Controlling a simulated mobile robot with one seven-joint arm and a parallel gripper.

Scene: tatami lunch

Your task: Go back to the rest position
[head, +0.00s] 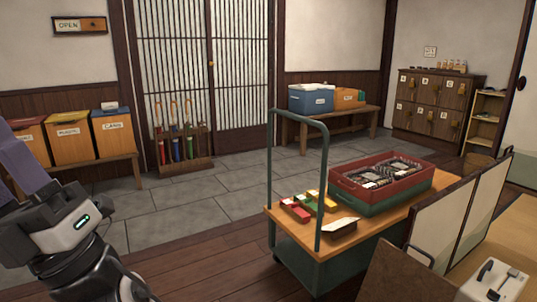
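Part of my arm shows in the head view at the lower left edge, with a grey block bearing a green light above a black rounded joint. My gripper's fingers are not in view, so I cannot see whether it holds anything. My visible arm part is to the left of the cart (292,252) and appears apart from it.
Bins (73,142) stand left, an umbrella rack (184,146) by the door, lockers (436,106) at back right. The stone floor (185,205) between is clear.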

